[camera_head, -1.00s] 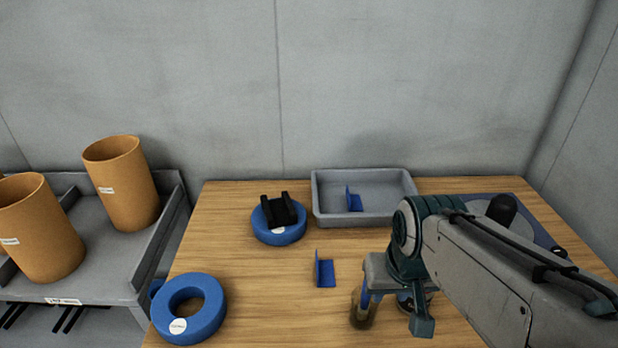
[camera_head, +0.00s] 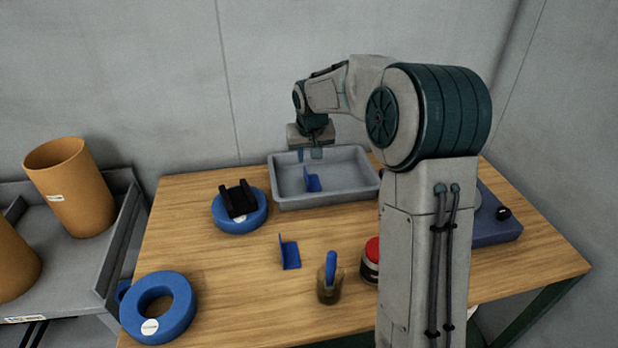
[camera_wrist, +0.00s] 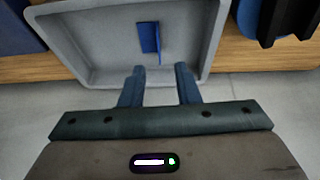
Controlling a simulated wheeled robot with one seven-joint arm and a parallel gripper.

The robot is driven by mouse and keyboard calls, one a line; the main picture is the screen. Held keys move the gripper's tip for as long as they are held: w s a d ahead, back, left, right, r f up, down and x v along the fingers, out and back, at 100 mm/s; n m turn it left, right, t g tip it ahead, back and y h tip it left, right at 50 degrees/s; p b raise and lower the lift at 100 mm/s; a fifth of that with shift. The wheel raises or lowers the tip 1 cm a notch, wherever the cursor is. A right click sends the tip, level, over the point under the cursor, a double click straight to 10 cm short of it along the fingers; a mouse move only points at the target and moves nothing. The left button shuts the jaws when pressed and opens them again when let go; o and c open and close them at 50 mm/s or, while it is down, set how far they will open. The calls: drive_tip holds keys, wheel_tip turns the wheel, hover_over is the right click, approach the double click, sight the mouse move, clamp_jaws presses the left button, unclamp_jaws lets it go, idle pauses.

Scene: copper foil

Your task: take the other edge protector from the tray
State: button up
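A blue L-shaped edge protector (camera_head: 312,180) lies inside the grey tray (camera_head: 340,197) at the back of the table. It also shows in the wrist view (camera_wrist: 149,38), ahead of the fingers and roughly between their lines. My gripper (camera_head: 310,154) is above the back left part of the tray, pointing down. In the wrist view my gripper (camera_wrist: 160,72) has its two blue fingers apart with nothing between them. A second blue edge protector (camera_head: 289,252) stands on the bare table in front of the tray.
A blue ring with a black piece on it (camera_head: 240,207) is left of the tray. Another blue ring (camera_head: 158,308) lies at the front left. A blue-handled item (camera_head: 329,280) and a red-topped item (camera_head: 371,262) stand near my arm. Orange cylinders (camera_head: 68,186) stand on a grey rack at left.

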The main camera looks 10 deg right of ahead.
sight(306, 174)
drive_tip(key=w+f, duration=0.2)
drive_tip(key=f, duration=0.1)
drive_tip(key=w+f, duration=0.2)
drive_tip(key=f, duration=0.1)
drive_tip(key=w+f+p, duration=0.1)
drive_tip(key=w+f, duration=0.2)
drive_tip(key=shift+d+f, duration=0.15)
drive_tip(key=shift+d+p+x, duration=0.2)
drive_tip(key=shift+p+x, duration=0.7)
drive_tip(key=shift+x, duration=1.8)
clamp_jaws()
